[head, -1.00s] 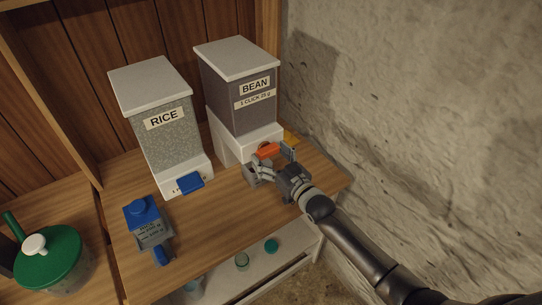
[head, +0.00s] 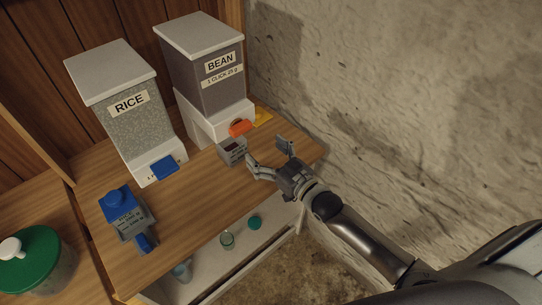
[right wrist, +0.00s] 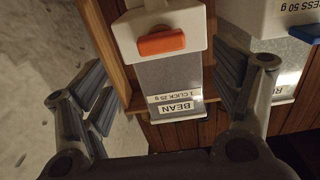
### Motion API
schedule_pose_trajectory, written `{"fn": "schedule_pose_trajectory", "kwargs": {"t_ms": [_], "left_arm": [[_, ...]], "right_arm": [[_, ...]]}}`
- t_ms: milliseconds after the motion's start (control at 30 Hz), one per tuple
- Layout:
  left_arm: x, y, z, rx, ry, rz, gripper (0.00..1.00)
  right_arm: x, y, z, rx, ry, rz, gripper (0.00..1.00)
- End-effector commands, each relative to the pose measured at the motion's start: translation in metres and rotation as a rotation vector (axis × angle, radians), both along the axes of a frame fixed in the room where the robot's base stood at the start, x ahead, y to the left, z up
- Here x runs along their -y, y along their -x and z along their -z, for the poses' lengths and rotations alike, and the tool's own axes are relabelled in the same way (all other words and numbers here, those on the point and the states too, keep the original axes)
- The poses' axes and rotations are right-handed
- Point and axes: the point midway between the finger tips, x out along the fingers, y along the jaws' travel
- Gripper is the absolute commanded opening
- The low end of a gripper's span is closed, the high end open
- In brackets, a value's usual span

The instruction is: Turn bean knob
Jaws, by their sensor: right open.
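The bean dispenser (head: 212,75) stands at the back right of the wooden counter, with a white lid and a "BEAN 1 CLICK 25 g" label. Its orange knob (head: 240,128) sits on the front of the white base. In the right wrist view the bean knob (right wrist: 161,42) shows upside down, centred between the fingers but farther off. My right gripper (head: 268,157) is open and empty, in front of the knob and apart from it. Its open fingers also show in the right wrist view (right wrist: 165,95). My left gripper is not in view.
The rice dispenser (head: 125,112) with a blue knob (head: 165,167) stands to the left. A small grey box (head: 232,151) sits below the bean knob, close to my right fingers. A blue-topped device (head: 125,215) and a green-lidded jar (head: 35,258) are farther left. A rough wall (head: 400,80) bounds the right.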

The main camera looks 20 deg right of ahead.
Motion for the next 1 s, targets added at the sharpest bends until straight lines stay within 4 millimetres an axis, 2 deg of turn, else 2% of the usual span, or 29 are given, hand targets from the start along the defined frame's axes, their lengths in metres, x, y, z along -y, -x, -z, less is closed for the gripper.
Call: {"fn": "schedule_pose_trajectory", "kwargs": {"t_ms": [200, 800, 867, 900, 967, 1000], "left_arm": [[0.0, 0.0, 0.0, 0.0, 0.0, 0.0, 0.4], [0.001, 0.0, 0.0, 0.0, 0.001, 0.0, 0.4], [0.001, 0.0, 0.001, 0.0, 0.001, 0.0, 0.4], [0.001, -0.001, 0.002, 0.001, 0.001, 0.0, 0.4], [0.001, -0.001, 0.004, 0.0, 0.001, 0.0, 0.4], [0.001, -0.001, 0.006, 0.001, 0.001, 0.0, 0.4]], "right_arm": [[0.007, 0.018, 0.0, 0.0, 0.0, 0.0, 0.84], [0.008, 0.02, 0.002, -0.003, 0.0, 0.001, 0.84], [0.009, 0.02, 0.011, -0.018, 0.006, 0.008, 0.84], [0.012, 0.021, 0.022, -0.038, 0.012, 0.016, 0.84], [0.017, 0.023, 0.048, -0.084, 0.027, 0.034, 0.84], [0.022, 0.026, 0.07, -0.124, 0.042, 0.049, 0.84]]}}
